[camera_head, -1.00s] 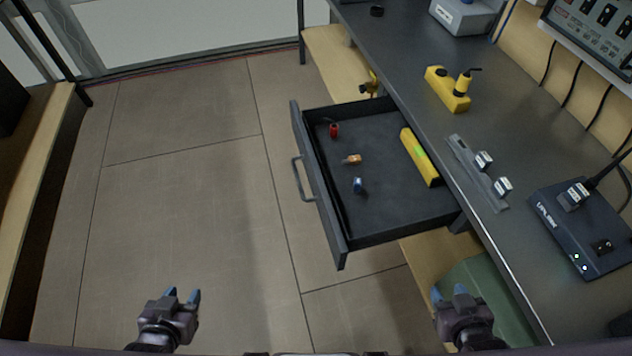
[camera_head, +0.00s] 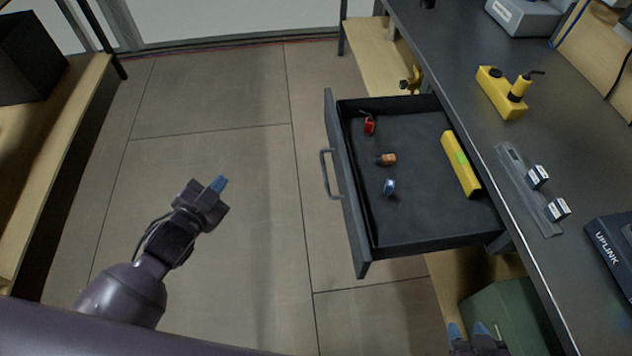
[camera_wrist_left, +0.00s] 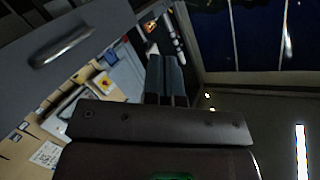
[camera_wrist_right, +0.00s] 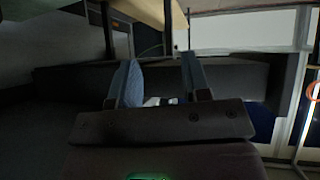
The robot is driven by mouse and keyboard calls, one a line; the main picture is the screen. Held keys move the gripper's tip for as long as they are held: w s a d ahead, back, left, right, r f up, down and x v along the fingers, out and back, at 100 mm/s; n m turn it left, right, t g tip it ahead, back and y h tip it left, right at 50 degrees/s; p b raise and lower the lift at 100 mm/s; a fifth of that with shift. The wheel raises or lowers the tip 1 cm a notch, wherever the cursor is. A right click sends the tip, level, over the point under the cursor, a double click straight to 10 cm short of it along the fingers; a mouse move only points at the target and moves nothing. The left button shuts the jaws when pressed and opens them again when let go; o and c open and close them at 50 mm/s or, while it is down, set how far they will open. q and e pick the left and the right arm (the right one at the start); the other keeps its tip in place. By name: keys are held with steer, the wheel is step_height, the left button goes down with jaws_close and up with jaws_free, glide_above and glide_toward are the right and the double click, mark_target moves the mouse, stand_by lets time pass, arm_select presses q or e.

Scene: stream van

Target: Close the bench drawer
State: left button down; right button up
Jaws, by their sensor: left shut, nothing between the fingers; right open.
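The bench drawer (camera_head: 349,205) is pulled out of the bench (camera_head: 468,92), with its grey front and bar handle (camera_head: 328,174) facing left over the floor. The handle and drawer front also show in the left wrist view (camera_wrist_left: 62,47). My left gripper (camera_head: 217,186) is shut and empty, in the air to the left of the handle and apart from it. My right gripper (camera_head: 468,332) is open and empty at the bottom of the head view, below the drawer's near side. Its two fingers stand apart in the right wrist view (camera_wrist_right: 157,82).
Inside the drawer lie a yellow bar (camera_head: 461,165) and small red (camera_head: 369,126), orange (camera_head: 387,159) and blue (camera_head: 389,187) items. A green box (camera_head: 510,315) stands under the bench near my right gripper. The floor left of the drawer is clear.

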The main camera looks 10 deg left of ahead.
arm_select(q)
steer(key=w+d+r+m+h+b, duration=0.15)
steer(key=w+m+h, duration=0.25)
steer(key=m, duration=0.5)
steer(key=w+d+r+m+h+b, duration=0.15)
steer(key=w+m+h, duration=0.3)
steer(key=m, duration=0.55)
steer(key=s+d+f+m+g+h, duration=0.25)
steer(key=m+g, duration=0.35)
steer(key=m, duration=0.5)
steer(key=s+d+f+m+g+h, duration=0.1)
steer(key=s+f+m+g, duration=0.3)
steer(key=m, duration=0.7)
steer(key=w+d+f+g, duration=0.1)
steer(key=w+d, duration=0.3)
steer(key=d, duration=0.9)
steer(key=shift+w+f, duration=0.2)
steer(key=shift+f, duration=0.25)
arm_select(e)
steer(key=shift+w+f, duration=0.25)
steer(key=shift+f, duration=0.85)
arm_select(q)
steer(key=shift+d, duration=0.1)
arm_select(e)
steer(key=shift+s+f, duration=0.1)
steer(key=shift+s, duration=0.15)
